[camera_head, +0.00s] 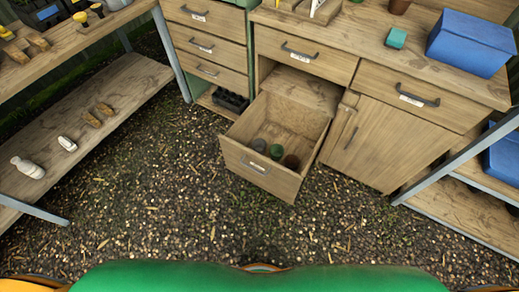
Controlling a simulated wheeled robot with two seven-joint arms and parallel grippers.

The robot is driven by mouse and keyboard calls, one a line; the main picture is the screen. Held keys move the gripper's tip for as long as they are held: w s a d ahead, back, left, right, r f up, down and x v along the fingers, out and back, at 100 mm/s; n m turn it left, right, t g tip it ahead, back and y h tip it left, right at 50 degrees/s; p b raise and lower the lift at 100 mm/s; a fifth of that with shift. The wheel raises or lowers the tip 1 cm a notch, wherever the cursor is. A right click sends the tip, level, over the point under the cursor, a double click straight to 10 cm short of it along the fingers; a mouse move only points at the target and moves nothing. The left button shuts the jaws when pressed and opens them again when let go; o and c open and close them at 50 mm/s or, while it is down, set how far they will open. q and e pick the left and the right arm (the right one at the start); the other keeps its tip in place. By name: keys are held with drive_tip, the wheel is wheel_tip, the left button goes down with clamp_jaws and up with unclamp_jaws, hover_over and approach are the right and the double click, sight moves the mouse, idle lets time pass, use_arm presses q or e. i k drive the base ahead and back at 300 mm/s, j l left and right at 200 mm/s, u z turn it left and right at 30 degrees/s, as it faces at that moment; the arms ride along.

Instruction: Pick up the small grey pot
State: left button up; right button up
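A small grey pot (259,146) stands in the open drawer (245,171) of the wooden cabinet, near the drawer's front. A green pot (276,151) stands to its right, and a brown pot (291,161) is to the right of that. The three pots stand close together in a row; I cannot tell whether they touch. The drawer's front panel rises just in front of them. Neither of my grippers shows in the head view.
A blue box (470,43) and a teal block (396,38) sit on the countertop (350,35). A shelf unit (90,125) with tools and bottles stands at the left. Another shelf (455,205) stands at the right. The gravel floor (170,200) before the drawer is clear.

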sight(258, 145)
drive_tip(key=i+j+z, duration=0.25)
drive_tip(key=j+z, duration=0.2)
drive_tip(key=i+j+z, duration=0.2)
drive_tip(key=j+z, duration=0.65)
drive_tip(key=j, duration=0.15)
drive_tip(key=i+j+z, duration=0.1)
drive_tip(key=j+z, duration=0.35)
drive_tip(key=j, duration=0.15)
drive_tip(key=k+j+z, duration=0.1)
drive_tip(key=j+z, duration=0.35)
drive_tip(key=k+j+z, duration=0.15)
drive_tip(key=j+z, duration=0.3)
drive_tip(key=j, duration=0.15)
drive_tip(key=i, duration=0.4)
